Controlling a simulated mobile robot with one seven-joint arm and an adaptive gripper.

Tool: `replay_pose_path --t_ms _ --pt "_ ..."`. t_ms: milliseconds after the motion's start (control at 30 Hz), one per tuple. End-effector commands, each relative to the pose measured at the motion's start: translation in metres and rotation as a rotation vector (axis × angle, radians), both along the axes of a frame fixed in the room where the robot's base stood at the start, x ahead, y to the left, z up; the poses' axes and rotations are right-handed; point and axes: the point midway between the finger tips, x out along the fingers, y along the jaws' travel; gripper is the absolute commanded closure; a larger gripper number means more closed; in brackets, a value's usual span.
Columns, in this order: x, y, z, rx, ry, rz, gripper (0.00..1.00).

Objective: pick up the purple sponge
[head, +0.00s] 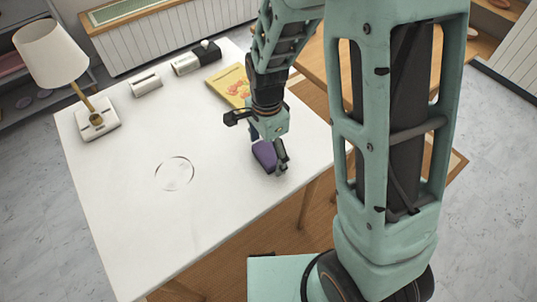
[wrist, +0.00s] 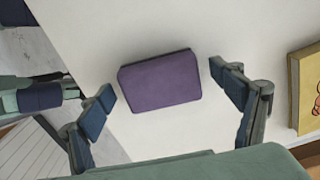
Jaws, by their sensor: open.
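The purple sponge (head: 264,154) lies on the white table near its right edge in the head view, partly hidden by my gripper. In the wrist view the sponge (wrist: 160,81) is a whole rounded block between my fingers. My gripper (head: 268,146) is above and around the sponge, pointing down. In the wrist view my gripper (wrist: 164,92) is open, with one blue-padded finger on either side of the sponge. A gap shows between each pad and the sponge.
A yellow book (head: 229,85) lies close by and also shows in the wrist view (wrist: 309,88). A lamp (head: 97,118), a small white box (head: 145,83) and a dark-and-white device (head: 196,60) stand farther back. A clear round dish (head: 174,174) lies left of the sponge.

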Motion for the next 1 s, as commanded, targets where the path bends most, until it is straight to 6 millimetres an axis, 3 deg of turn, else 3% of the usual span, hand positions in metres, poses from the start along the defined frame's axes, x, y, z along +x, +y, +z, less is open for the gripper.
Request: replay_pose_path --t_ms 233,567,1000 --pt "0.0000 0.0000 -0.0014 0.000 0.000 0.000 0.15" --pt "0.0001 0.0000 -0.0012 0.000 0.000 0.000 0.51" --pt "0.0018 -0.0018 0.0059 0.000 -0.001 -0.001 0.52"
